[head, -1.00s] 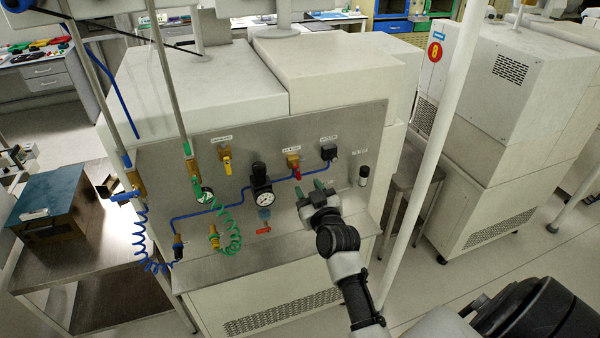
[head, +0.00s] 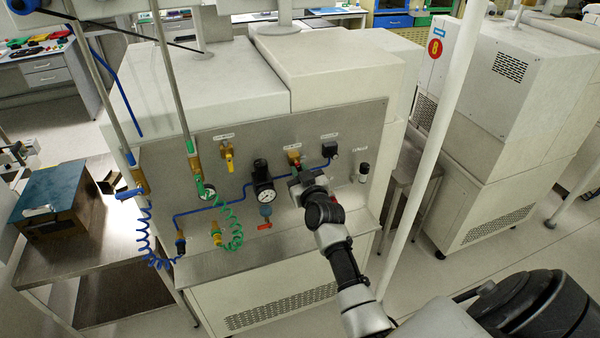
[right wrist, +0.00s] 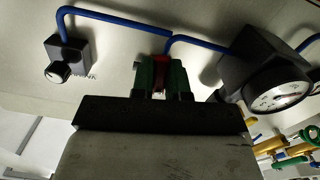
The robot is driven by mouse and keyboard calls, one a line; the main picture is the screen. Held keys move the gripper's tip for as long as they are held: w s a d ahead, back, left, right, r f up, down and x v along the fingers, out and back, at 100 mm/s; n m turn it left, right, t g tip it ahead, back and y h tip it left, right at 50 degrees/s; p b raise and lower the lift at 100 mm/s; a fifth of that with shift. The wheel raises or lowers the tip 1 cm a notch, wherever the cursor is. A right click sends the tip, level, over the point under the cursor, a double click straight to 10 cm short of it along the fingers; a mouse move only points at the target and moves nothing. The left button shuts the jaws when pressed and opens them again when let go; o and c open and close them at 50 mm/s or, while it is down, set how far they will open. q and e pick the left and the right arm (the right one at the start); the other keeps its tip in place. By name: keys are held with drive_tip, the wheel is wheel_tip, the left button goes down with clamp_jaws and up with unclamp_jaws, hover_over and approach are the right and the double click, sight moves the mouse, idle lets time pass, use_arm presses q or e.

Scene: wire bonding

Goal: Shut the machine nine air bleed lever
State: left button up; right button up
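A small red lever (head: 296,164) sits on a brass valve (head: 293,155) on the grey panel (head: 205,258) of the white machine, under a label too small to read. My right gripper (head: 299,181) is at this lever and hides most of it in the head view. In the right wrist view, the green fingertips of my right gripper (right wrist: 162,76) stand close on both sides of the red lever (right wrist: 161,68) and look shut on it. My left gripper is not in view.
A pressure gauge (head: 267,196) and a black knob (head: 330,147) flank the valve, joined by blue tube. A yellow lever (head: 228,157) and coiled hoses lie further left. A white pole (head: 437,140) stands to the right, before another machine with a red disc (head: 435,49).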

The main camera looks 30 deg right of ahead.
clamp_jaws()
drive_tip(key=shift+a+m, duration=0.15)
drive_tip(key=shift+m, duration=1.05)
drive_tip(key=o, duration=0.6)
unclamp_jaws()
drive_tip(key=b+v, duration=0.2)
drive_tip(key=v, duration=0.8)
drive_tip(key=shift+s+a, duration=0.2)
drive_tip(key=shift+s, duration=0.1)
